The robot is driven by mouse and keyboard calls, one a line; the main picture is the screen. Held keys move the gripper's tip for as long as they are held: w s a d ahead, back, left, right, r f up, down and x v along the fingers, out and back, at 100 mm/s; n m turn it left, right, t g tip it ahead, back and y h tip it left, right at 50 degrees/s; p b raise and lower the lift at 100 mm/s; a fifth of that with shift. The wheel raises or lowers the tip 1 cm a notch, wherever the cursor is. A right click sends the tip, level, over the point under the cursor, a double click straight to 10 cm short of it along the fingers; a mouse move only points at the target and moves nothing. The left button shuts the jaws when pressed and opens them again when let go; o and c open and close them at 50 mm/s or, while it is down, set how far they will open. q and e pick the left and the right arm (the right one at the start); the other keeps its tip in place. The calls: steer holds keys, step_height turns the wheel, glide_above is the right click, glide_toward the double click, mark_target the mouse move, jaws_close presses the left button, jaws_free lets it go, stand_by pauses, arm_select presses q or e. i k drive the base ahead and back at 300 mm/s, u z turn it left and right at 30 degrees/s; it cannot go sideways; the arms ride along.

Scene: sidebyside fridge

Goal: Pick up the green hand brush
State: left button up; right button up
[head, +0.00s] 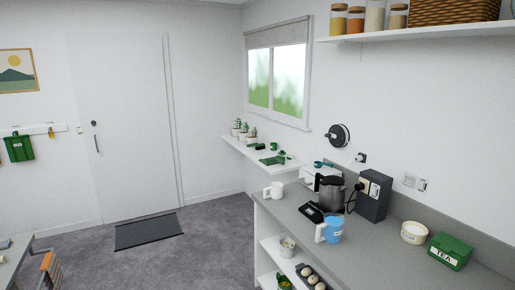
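Several small green things lie on the white wall shelf (262,167) below the window. One is a dark green, elongated thing (260,147), which may be the green hand brush, but it is too small to be sure. A flat green piece (271,161) lies nearer the shelf's front, and a small green thing (281,153) stands behind it. Neither of my grippers is in view.
Carpet (205,235) is open before the door (125,125). A table edge (14,262) shows lower left.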

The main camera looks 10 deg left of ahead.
mark_target(262, 146)
steer(key=u, duration=0.5)
steer(key=i, duration=1.6)
steer(key=u, duration=0.65)
steer(key=i, duration=3.9)
steer(key=z, duration=0.5)
